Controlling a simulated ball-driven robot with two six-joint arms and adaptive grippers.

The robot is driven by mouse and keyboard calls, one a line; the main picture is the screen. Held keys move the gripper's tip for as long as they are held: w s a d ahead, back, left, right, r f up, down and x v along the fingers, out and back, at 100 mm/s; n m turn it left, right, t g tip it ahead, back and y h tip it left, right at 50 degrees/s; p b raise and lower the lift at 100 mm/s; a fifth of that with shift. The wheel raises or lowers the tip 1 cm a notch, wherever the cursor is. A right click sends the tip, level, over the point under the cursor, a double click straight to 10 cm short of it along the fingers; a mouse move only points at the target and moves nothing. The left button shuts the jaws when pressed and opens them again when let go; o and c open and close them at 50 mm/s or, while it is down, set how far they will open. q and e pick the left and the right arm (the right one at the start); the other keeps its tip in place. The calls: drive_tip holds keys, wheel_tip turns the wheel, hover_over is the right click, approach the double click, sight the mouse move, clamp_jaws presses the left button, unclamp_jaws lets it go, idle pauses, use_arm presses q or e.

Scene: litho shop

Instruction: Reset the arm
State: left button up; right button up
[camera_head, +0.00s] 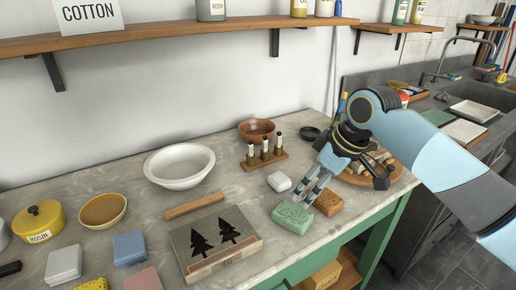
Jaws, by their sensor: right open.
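My right arm (415,125) comes in from the right, bent over the right end of the table. Its gripper (311,191) points down and to the left, open. Its fingertips are just above or beside a green sponge-like block (292,218) and an orange-brown block (328,203); I cannot tell whether they touch. Nothing shows held between the fingers. The gripper and wrist hide part of a round wooden tray (392,185) behind them. My left gripper is not in view.
The marble-topped table (150,235) holds a white bowl (180,166), a stone slab with tree prints (215,243), a rack of small bottles (264,156), a wooden bowl (256,130) and a yellow pot (39,221). A shelf (170,33) runs above. A sink counter (450,110) stands at right.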

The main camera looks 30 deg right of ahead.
drive_tip(key=s+a+r+m+h, duration=0.1)
drive_tip(key=s+a+m, duration=0.15)
drive_tip(key=s, duration=0.85)
drive_tip(key=s+a+m+h, duration=0.2)
drive_tip(key=s+a, duration=0.1)
drive_tip(key=s, duration=0.8)
drive_tip(key=s+d+f+g+b, duration=0.15)
drive_tip(key=f+b, duration=0.25)
drive_tip(key=f, duration=1.3)
drive_tip(key=s+d+f+b, duration=0.2)
drive_tip(key=f+b, duration=0.2)
drive_tip(key=f, duration=1.4)
drive_tip(key=s+f+g+b, duration=0.1)
drive_tip(key=s+f+b, duration=0.5)
drive_tip(key=s+f, duration=1.1)
wheel_tip(320, 180, down, 4)
drive_tip(key=shift+s+d+r, duration=0.1)
drive_tip(key=shift+s+d, duration=0.1)
drive_tip(key=shift+s, duration=0.1)
